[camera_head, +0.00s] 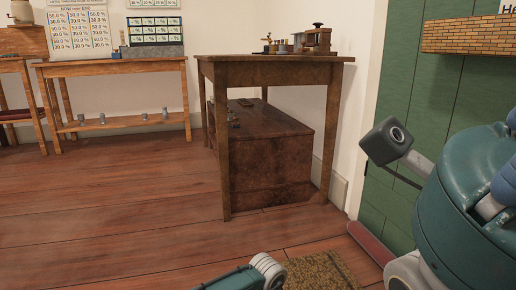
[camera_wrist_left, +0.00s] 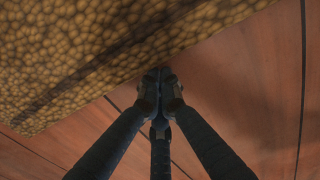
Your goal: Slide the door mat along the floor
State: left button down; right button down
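The door mat (camera_head: 322,272) is a brown, pebble-textured mat on the wooden floor. Only part of it shows at the bottom of the head view. In the left wrist view the mat (camera_wrist_left: 70,55) fills the upper left, its edge running diagonally. My left gripper (camera_wrist_left: 160,82) has its dark fingers drawn together, tips at the mat's edge. I cannot tell whether they pinch it.
A wooden table (camera_head: 275,72) with a brown chest (camera_head: 268,155) under it stands behind the mat. A lower bench (camera_head: 115,66) stands at the back left. A green wall (camera_head: 435,100) is at the right. The floor (camera_head: 100,215) at left is clear.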

pick_arm(q)
jog(key=shift+w+d, duration=0.2)
jog(key=shift+d, duration=0.55)
jog(key=shift+w+d, duration=0.15)
jog(key=shift+d, duration=0.6)
jog(key=shift+w+d, duration=0.2)
jog(key=shift+d, duration=0.55)
jog(key=shift+r, duration=0.15)
jog(key=r+p, duration=0.4)
jog(key=a+r+p, duration=0.1)
jog(key=r+p, duration=0.2)
jog(key=shift+s+a, duration=0.1)
jog(key=shift+f, duration=0.15)
